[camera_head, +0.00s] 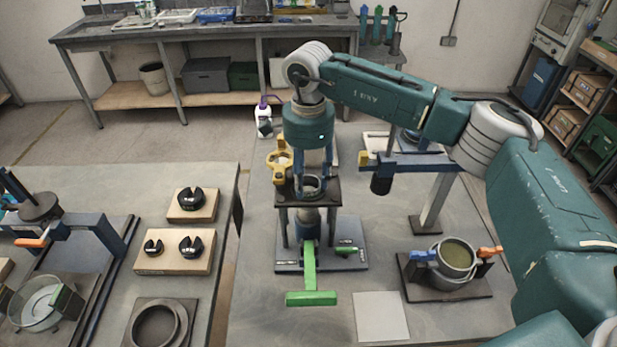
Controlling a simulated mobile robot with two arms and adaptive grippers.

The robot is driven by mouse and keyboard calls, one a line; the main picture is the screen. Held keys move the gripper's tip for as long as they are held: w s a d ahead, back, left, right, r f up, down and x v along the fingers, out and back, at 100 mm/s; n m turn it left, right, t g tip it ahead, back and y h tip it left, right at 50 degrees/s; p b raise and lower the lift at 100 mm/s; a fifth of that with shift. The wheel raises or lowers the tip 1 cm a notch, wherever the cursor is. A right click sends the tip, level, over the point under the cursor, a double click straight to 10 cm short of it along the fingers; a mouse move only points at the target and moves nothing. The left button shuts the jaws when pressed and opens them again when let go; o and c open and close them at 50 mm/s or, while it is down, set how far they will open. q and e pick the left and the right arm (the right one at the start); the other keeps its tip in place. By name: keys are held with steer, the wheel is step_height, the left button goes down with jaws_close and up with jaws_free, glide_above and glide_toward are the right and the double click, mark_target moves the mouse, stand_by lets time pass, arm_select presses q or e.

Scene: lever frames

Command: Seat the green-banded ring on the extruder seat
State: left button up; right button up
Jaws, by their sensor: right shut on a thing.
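My right gripper (313,174) points straight down over the extruder stand, its blue fingers close around a grey ring (312,187) at the stand's top plate. It is shut on this ring. I cannot make out a green band on the ring, nor whether it rests in the seat or sits just above it; the fingers partly hide the seat. The extruder stand (290,196) has a dark top plate, a barrel beneath and a green T-shaped handle (311,298) in front. My left gripper is not in view.
A yellow clamp (279,160) stands close left of the stand's top. A pot in a holder (455,258) is at right, with a pale square plate (381,316) in front. Black open rings on wooden blocks (175,251) occupy the left table. A gap separates the tables.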

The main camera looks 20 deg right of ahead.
steer(key=o, duration=1.3)
step_height(320, 180, up, 12)
steer(key=shift+f, duration=0.1)
